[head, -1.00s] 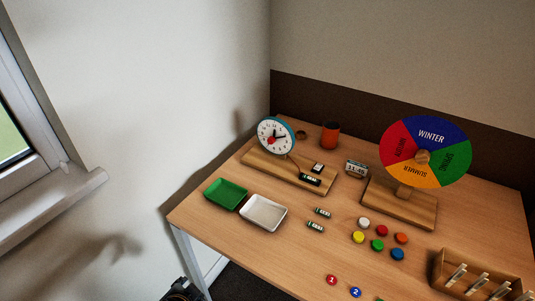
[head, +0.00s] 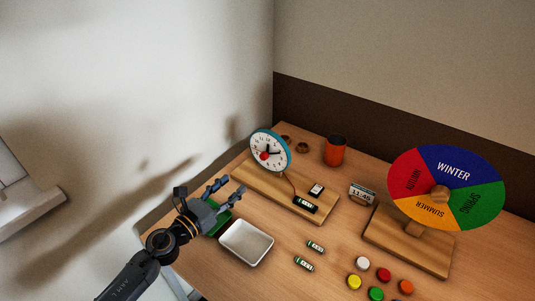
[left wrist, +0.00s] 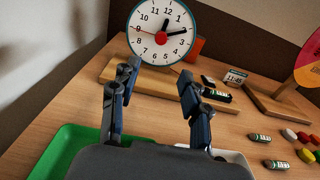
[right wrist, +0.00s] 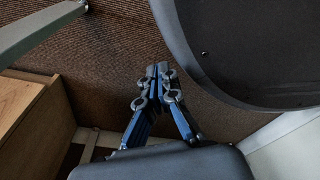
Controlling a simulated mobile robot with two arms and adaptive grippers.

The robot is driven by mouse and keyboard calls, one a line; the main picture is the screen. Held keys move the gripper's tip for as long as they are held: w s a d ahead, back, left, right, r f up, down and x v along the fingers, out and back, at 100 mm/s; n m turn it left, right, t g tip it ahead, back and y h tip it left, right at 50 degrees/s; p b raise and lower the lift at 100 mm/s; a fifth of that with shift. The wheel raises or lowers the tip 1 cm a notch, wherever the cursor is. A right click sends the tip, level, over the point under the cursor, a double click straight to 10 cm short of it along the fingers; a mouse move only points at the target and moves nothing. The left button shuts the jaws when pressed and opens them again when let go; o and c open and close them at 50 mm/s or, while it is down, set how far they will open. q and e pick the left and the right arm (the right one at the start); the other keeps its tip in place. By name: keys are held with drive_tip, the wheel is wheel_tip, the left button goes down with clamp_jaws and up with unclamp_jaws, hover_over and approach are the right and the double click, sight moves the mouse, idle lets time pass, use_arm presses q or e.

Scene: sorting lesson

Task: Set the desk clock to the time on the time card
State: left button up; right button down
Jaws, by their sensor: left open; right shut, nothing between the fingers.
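The desk clock (head: 270,150) has a blue rim, white face and red hub, and stands on a wooden base (head: 255,184). My right gripper (right wrist: 158,72) is shut and empty above the carpet, out of the head view.
A green tray (left wrist: 60,153), partly hidden, and a white tray (head: 247,257) lie at the desk's left edge. Batteries (head: 304,264), coloured discs (head: 384,274), an orange cup (head: 335,151) and a season wheel (head: 458,188) stand on the desk. A wall is close on the left.

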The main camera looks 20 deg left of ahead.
sight(262, 158)
use_arm(q)
drive_tip(key=x, duration=1.2)
drive_tip(key=shift+w, duration=0.15)
drive_tip(key=shift+w+d, duration=0.2)
drive_tip(key=shift+w, duration=0.1)
drive_tip(key=shift+c, duration=0.2)
drive_tip(key=c, duration=0.7)
clamp_jaws()
use_arm(e)
drive_tip(key=shift+g, duration=0.3)
drive_tip(key=s, duration=0.2)
drive_tip(key=s+a, duration=0.1)
drive_tip(key=s, duration=0.1)
drive_tip(key=shift+s+r, duration=0.1)
drive_tip(key=shift+r, duration=0.1)
